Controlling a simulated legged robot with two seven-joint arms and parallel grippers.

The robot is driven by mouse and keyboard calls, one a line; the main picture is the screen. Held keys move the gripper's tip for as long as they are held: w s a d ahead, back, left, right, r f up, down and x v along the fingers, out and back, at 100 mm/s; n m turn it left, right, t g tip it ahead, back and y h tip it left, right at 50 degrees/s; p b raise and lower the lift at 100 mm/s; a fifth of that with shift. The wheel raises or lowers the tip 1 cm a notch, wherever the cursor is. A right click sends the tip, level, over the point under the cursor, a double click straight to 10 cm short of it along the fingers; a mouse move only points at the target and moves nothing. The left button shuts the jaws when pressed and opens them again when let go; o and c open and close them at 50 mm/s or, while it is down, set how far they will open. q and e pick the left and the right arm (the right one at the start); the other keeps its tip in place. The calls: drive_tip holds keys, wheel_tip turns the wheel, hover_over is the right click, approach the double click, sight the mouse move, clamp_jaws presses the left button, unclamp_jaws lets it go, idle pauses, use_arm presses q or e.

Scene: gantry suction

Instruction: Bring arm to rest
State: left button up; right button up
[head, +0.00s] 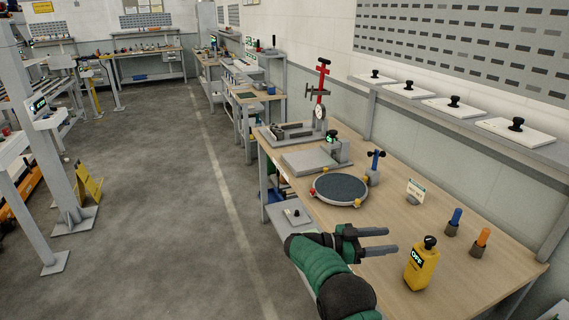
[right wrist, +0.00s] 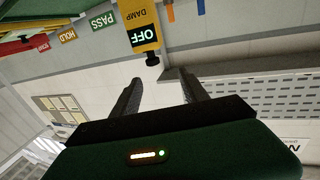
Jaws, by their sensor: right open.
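My right gripper (head: 391,240) is open and empty at the near left part of the wooden bench (head: 477,262), its two grey fingers pointing right. My green and black right arm comes in from the bottom. In the right wrist view, the gripper's (right wrist: 160,85) fingers stand apart with nothing between them. A yellow unit with a black knob and an "OFF" label (head: 422,266) stands upright on the bench just right of the fingertips. It also shows upside down in the right wrist view (right wrist: 138,25), beyond the fingers. My left gripper is not in view.
A round dark plate (head: 340,187) lies behind the gripper, with a grey flat block (head: 308,161) and a red-topped stand (head: 320,95) farther back. Open floor (head: 170,240) lies left.

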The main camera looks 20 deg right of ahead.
drive_tip(key=w+a+r+n+t+y, duration=0.2)
drive_tip(key=w+a+r+n+t, duration=0.1)
drive_tip(key=w+n+t, duration=0.3)
drive_tip(key=w+a+r+n+t+y, duration=0.25)
drive_tip(key=w+t, duration=0.35)
drive_tip(key=t, duration=0.3)
drive_tip(key=s+a+f+n+t+y, duration=0.1)
drive_tip(key=s+a+f+n+y, duration=0.1)
drive_tip(key=a+n+y, duration=0.3)
drive_tip(key=s+a+f+n+y, duration=0.2)
drive_tip(key=a+f+y, duration=0.15)
drive_tip(key=a, duration=0.45)
drive_tip(key=s+a+f+n+g+y, duration=0.1)
drive_tip(key=s+a+f+g, duration=0.1)
drive_tip(key=s, duration=0.8)
drive_tip(key=s+a+f+n+g+y, duration=0.2)
drive_tip(key=s+f+g, duration=0.2)
drive_tip(key=s, duration=0.7)
drive_tip(key=s+a+f+n+g+y, duration=0.1)
drive_tip(key=s+f, duration=0.4)
drive_tip(key=s, duration=0.5)
drive_tip(key=a+n+g, duration=0.1)
drive_tip(key=g, duration=0.1)
drive_tip(key=shift+s+a+f+g+y, duration=0.2)
drive_tip(key=shift+a+f+g+y, duration=0.1)
drive_tip(key=shift+a+f, duration=0.1)
